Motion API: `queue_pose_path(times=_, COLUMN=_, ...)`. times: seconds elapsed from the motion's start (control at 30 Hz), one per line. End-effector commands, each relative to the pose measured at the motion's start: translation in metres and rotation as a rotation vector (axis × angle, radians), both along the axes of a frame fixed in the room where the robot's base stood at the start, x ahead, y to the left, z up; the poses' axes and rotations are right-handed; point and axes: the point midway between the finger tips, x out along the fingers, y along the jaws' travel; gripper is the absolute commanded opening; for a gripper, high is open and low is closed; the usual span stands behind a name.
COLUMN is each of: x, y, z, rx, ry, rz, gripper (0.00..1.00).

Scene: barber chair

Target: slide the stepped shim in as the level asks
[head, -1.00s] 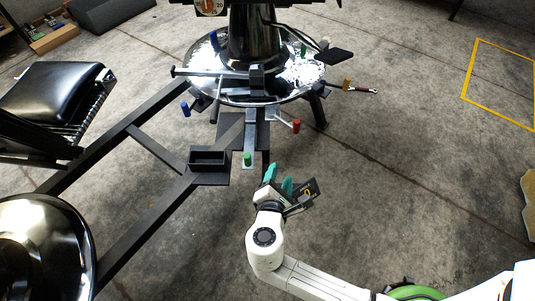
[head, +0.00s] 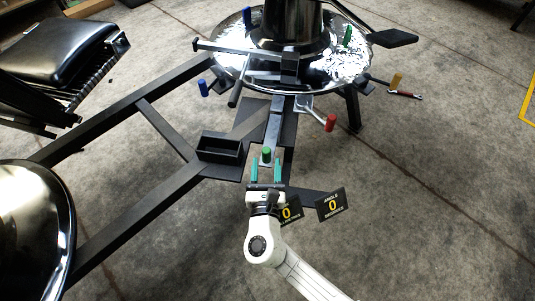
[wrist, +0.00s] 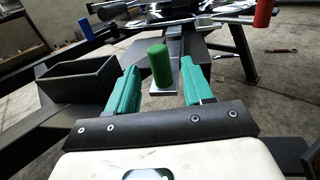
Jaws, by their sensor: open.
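A green upright peg (head: 266,152) stands on a small light metal plate (head: 265,162); this looks like the shim with its grip. It also shows in the wrist view (wrist: 159,65). My gripper (head: 266,163) is open, with one teal finger on each side of the green peg's line. The peg stands between or just beyond the fingertips, with gaps visible on both sides in the wrist view. Steps on the plate are too small to make out. Two black readout signs (head: 331,205) show a yellow 0; the right one reads "angle". No bubble level is clearly visible.
An open black box (head: 219,150) sits just left of the peg on the dark frame. The shiny round chair base (head: 233,60) lies behind.

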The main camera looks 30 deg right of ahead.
Motion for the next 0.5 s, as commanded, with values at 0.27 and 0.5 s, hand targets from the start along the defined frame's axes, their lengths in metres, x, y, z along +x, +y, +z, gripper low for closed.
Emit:
queue_pose_path(times=0.27, x=0.035, y=-0.019, z=-0.001, rx=0.0, ry=-0.001, rz=-0.003, gripper=0.51)
queue_pose_path(times=0.5, x=0.042, y=-0.023, z=0.0, rx=0.001, ry=0.0, rz=-0.001, gripper=0.51)
